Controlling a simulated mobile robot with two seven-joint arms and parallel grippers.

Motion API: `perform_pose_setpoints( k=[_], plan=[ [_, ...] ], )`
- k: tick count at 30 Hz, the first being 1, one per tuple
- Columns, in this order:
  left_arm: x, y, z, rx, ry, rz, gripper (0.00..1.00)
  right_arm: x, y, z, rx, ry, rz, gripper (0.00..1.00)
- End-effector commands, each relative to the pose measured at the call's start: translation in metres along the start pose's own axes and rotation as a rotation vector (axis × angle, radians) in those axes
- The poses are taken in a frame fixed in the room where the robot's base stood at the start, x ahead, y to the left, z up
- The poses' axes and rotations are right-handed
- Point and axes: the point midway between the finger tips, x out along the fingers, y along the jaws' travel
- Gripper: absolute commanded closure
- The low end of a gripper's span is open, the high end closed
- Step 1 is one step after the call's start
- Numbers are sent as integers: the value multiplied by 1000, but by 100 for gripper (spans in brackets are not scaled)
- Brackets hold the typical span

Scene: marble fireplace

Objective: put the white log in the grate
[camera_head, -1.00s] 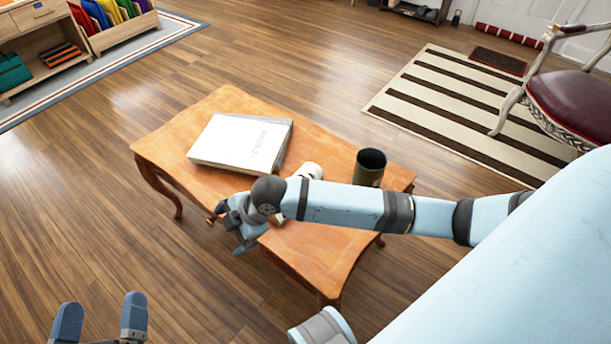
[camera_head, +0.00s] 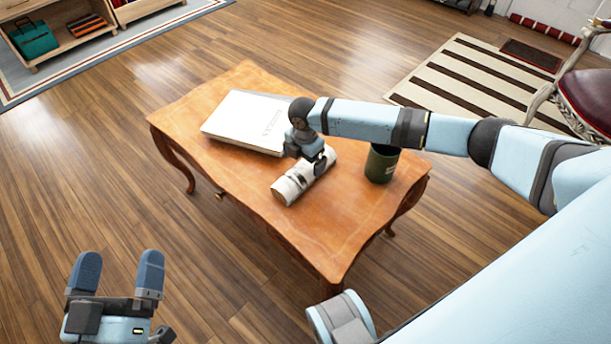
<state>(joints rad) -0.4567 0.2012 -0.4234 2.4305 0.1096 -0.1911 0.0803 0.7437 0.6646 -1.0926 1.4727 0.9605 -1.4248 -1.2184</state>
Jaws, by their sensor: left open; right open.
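The white log (camera_head: 289,187) lies on its side on the orange-brown wooden table (camera_head: 345,220), near the middle of the top. My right gripper (camera_head: 312,172) is over the log's far half and partly covers it. It is open; I cannot tell whether its fingers touch the log. My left gripper (camera_head: 119,263) is open and empty, over the floor at the lower left, well away from the table. The grate is not in view.
A thick white book (camera_head: 247,121) lies on the table behind the log. A dark green mug (camera_head: 381,165) stands to the log's right. Shelves with a teal bag (camera_head: 33,38) are at the upper left, and a red-seated chair (camera_head: 590,100) is at the right. The floor left of the table is clear.

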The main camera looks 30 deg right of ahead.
Motion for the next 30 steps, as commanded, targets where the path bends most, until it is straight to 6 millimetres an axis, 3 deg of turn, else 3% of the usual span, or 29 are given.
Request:
perform_pose_setpoints(
  k=[6,15,25,30],
  plan=[
    [-1,-2,11,-2,-33,1,0,18,0,0,0,0,2,0],
    [-4,-8,47,-7,-150,10,0,60,1,4,-1,0,2,0],
    [-4,-8,50,-8,-170,12,0,64,1,4,-1,0,2,0],
    [-4,-8,50,-8,-170,12,0,64,1,4,-1,0,2,39]
  ],
)
